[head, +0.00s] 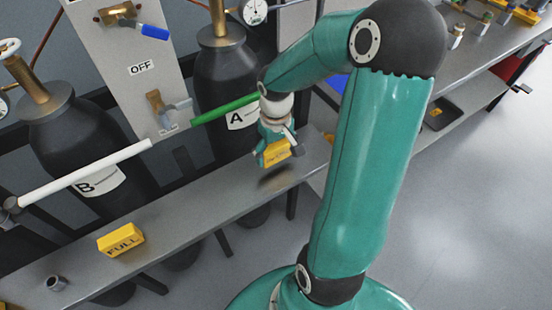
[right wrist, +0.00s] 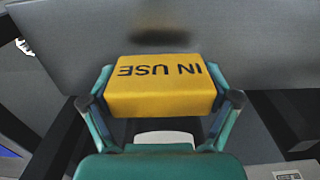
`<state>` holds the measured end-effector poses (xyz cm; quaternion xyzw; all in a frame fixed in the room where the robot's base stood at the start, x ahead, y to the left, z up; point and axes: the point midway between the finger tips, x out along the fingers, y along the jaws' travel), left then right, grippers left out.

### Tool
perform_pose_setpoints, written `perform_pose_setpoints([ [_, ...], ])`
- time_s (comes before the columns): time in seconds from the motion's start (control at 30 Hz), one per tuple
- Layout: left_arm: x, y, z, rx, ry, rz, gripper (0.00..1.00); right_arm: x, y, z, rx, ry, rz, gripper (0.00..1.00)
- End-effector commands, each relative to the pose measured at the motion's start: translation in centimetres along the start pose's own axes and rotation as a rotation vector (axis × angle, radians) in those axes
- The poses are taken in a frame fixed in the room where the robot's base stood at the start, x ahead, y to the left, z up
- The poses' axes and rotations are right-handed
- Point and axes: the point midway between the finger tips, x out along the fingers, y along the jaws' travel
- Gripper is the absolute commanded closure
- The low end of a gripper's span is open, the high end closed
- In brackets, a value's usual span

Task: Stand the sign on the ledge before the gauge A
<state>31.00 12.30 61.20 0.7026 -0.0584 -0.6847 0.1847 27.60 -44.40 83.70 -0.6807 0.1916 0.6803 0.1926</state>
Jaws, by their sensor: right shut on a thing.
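A yellow sign marked IN USE (right wrist: 160,85) is between the fingers of my right gripper (head: 275,146), which is shut on it. In the head view the sign (head: 278,153) is just above the right part of the grey ledge (head: 190,216), with a dark shadow on the ledge below it. In the right wrist view its lettering appears upside down. Gauge A (head: 255,11) is a round white dial at the top, above the dark cylinder labelled A (head: 225,80). The sign is in front of this cylinder. My left gripper is not in view.
A yellow FULL sign (head: 121,240) and a small metal part (head: 56,283) are on the ledge's left part. Cylinder B (head: 75,140) stands behind it. A green bar (head: 225,109) and a white bar (head: 90,172) cross before the cylinders. The ledge's middle is clear.

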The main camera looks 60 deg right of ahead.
Motion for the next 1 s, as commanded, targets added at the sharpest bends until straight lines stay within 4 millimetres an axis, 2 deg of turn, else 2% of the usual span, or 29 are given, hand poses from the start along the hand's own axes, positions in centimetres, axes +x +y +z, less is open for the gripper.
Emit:
perform_pose_setpoints([
  [0.1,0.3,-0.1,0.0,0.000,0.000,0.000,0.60,2.0,0.0,0.1,-0.001,-0.005,0.000,0.48],
  [0.2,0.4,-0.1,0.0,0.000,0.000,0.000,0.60,3.2,0.0,0.1,0.000,-0.004,-0.001,0.48],
  [0.6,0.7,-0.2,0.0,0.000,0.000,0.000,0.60,3.8,0.0,0.0,-0.001,0.000,0.000,0.48],
  [0.63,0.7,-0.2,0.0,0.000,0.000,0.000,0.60,3.8,0.0,0.0,-0.001,0.000,0.000,0.11],
  [0.7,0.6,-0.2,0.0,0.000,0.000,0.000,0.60,3.7,0.0,0.0,-0.001,-0.001,0.000,0.00],
  [1.0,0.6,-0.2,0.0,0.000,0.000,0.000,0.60,3.7,0.0,0.0,-0.001,-0.001,0.000,0.00],
])
